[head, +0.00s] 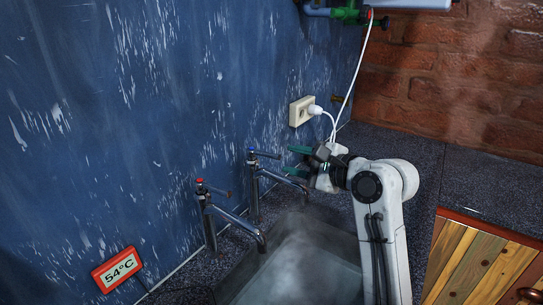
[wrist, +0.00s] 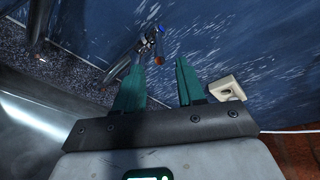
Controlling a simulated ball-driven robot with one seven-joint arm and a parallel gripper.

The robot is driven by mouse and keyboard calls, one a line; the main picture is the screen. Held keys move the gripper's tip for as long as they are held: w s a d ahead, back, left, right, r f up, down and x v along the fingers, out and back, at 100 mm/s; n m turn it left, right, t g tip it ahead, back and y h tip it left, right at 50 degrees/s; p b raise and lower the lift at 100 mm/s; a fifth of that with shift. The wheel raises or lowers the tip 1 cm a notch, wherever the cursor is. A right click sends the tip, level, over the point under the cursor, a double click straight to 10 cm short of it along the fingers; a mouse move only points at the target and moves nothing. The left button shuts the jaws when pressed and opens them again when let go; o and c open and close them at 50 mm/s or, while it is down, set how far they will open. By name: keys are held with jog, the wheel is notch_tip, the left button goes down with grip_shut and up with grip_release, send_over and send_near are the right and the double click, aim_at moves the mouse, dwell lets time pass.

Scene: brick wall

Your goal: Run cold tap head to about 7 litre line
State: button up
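The cold tap (head: 253,185) has a blue-marked head (head: 264,154) with a brown-ended lever; its spout reaches over the sink (head: 240,278). In the wrist view the tap head (wrist: 151,37) lies just beyond my fingertips, with its brown end (wrist: 158,60) in line with the gap between them. My gripper (head: 293,160) has green fingers and is right of the tap head in the head view. In the wrist view my gripper (wrist: 159,67) is open and empty. Haze hangs over the sink; no litre line or water level can be made out.
A red-topped tap (head: 208,215) stands left of the cold tap. A display reading 54°C (head: 118,268) is at lower left. A wall socket (head: 302,110) with white plug and cable is behind my gripper. A wooden striped panel (head: 478,262) is at right; the dark counter (head: 400,150) behind is clear.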

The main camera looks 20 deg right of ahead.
aim_at(281, 158)
jog(key=x, duration=0.7)
jog(key=shift+w+a, duration=0.15)
jog(key=shift+f, duration=0.1)
grip_shut()
dwell(0.4)
